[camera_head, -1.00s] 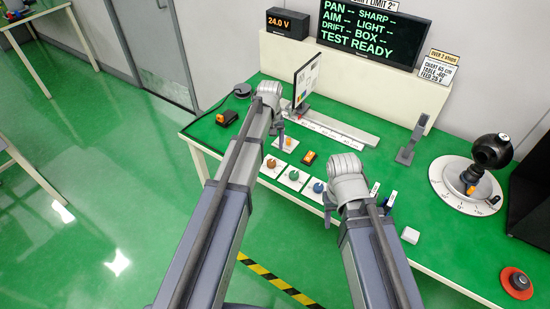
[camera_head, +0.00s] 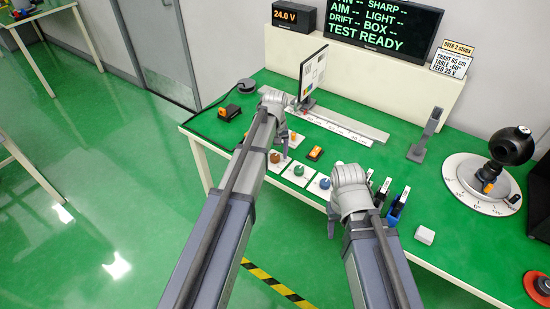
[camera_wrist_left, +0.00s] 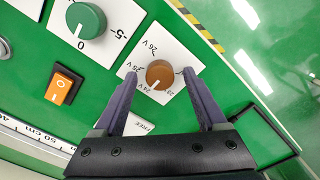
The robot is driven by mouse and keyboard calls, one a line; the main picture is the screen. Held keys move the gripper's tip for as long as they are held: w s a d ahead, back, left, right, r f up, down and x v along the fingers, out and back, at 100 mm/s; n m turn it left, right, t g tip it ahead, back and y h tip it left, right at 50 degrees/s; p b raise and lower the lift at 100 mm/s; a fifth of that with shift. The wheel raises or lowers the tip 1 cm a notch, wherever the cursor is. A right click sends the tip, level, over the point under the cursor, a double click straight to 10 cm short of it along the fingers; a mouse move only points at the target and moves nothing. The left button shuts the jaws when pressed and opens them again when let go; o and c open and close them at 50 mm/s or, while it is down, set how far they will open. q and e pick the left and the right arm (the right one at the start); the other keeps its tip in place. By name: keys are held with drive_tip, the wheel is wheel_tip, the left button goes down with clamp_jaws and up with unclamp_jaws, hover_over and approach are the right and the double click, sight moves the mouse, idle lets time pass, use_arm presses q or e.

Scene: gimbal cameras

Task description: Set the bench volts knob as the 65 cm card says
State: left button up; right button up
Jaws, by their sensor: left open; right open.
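The volts knob is the brown knob (camera_wrist_left: 159,74) on a white plate marked in volts in the left wrist view. Its white pointer is near the 24 V mark. It also shows in the head view (camera_head: 275,157). My left gripper (camera_wrist_left: 162,76) is open, with its fingers on either side of the knob; contact is not clear. The 65 cm card (camera_head: 453,63) reads "CHART 65 cm, TABLE -60°, FEED 25 V". The voltage display (camera_head: 292,15) reads 24.0 V. My right gripper (camera_head: 334,222) is open near the bench's front edge, mostly hidden by its arm.
A green knob (camera_wrist_left: 86,21) and an orange rocker switch (camera_wrist_left: 64,86) are beside the volts knob. The chart (camera_head: 313,73) stands on a rail behind. A round turntable (camera_head: 468,199) and a white block (camera_head: 425,235) are to the right.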

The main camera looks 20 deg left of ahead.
use_arm(q)
clamp_jaws()
idle(0.6)
